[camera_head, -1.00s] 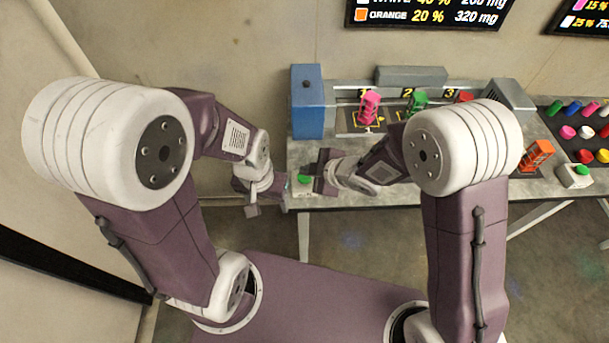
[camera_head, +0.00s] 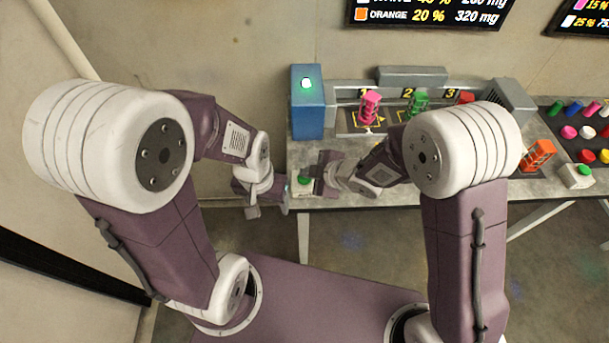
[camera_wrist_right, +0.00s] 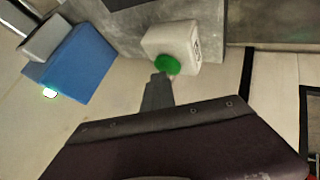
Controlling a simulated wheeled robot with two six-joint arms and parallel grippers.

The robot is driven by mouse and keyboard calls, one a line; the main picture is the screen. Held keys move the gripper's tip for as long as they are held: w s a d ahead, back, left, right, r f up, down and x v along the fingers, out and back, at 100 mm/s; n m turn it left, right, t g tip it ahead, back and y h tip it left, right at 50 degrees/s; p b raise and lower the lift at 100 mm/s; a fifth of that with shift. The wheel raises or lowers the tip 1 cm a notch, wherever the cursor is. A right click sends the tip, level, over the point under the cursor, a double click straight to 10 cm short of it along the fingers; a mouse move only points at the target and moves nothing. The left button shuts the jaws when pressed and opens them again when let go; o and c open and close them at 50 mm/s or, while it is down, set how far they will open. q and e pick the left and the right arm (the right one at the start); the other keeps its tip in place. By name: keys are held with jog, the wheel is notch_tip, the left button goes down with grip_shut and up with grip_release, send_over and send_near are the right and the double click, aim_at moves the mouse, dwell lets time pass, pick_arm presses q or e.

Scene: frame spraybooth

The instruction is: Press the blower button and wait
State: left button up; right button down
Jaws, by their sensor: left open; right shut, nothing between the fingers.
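The green button on its white box (camera_head: 303,180) sits at the left front of the bench, partly hidden by my right gripper (camera_head: 308,176). In the right wrist view the green button (camera_wrist_right: 167,65) faces the tip of my shut, empty right gripper (camera_wrist_right: 158,78). The tip overlaps the button's edge and looks in contact. A blue box (camera_head: 309,112) stands behind it, its green lamp (camera_head: 306,83) lit. The blue box and lit lamp also show in the right wrist view (camera_wrist_right: 82,62). My left gripper (camera_head: 268,200) is open and empty, left of the bench edge.
Pink (camera_head: 369,108) and green (camera_head: 419,101) frames stand in numbered bays on the bench (camera_head: 400,194). Coloured pieces lie on a dark mat (camera_head: 556,121).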

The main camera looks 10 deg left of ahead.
aim_at(307, 179)
jog(key=shift+f, duration=0.1)
dwell(0.3)
jog(key=shift+r+p, duration=0.95)
jog(key=shift+r, duration=0.1)
notch_tip(307, 179, up, 5)
jog(key=p, duration=0.4)
jog(key=shift+p, duration=0.3)
dwell(4.1)
